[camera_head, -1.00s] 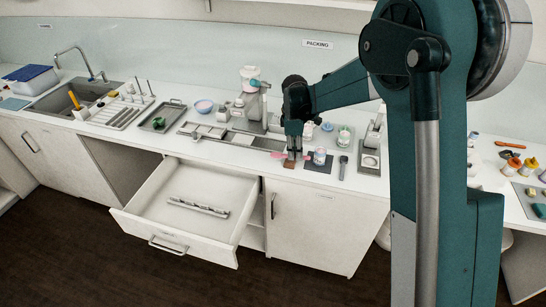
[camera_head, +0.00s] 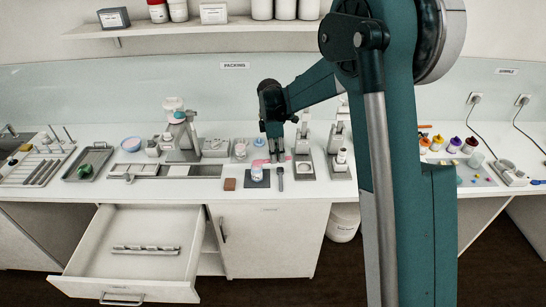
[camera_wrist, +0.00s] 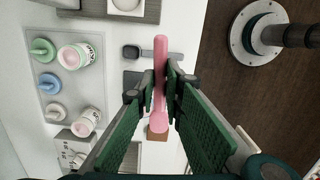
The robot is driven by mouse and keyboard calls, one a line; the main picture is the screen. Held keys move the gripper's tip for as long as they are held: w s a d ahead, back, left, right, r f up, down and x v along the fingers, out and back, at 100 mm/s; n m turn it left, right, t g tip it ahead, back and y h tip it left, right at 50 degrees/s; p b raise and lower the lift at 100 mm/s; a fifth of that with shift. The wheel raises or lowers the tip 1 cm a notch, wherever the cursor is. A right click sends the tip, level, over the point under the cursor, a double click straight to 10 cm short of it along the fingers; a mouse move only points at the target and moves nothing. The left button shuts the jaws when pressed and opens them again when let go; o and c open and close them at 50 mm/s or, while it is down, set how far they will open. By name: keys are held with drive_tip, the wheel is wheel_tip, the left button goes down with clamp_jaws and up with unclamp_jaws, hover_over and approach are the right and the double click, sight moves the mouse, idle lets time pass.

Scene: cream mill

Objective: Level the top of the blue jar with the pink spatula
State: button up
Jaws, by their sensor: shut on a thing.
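My gripper (camera_head: 275,158) is shut on the pink spatula, which lies across its fingers. The blue jar (camera_head: 257,173) stands upright on a dark mat (camera_head: 250,183) near the counter's front edge. In the head view my fingertips are just right of and behind the jar. I cannot tell whether the spatula touches its rim. The jar is not clear in the wrist view, likely behind the fingers and spatula.
A brown block (camera_head: 229,184) lies left of the jar. A tray (camera_wrist: 62,130) with pink-filled jars and loose lids is behind. An open drawer (camera_head: 140,250) juts out below left.

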drive_tip(key=shift+f, duration=0.3)
drive_tip(key=shift+w+f, duration=2.2)
drive_tip(key=shift+w, duration=1.35)
drive_tip(key=shift+s+r, duration=0.8)
drive_tip(key=shift+s, duration=0.4)
drive_tip(key=shift+s+r, duration=0.8)
drive_tip(key=shift+s, duration=0.35)
drive_tip(key=shift+s+r, duration=0.8)
drive_tip(key=shift+s, duration=0.4)
drive_tip(key=shift+r, duration=0.1)
idle(0.5)
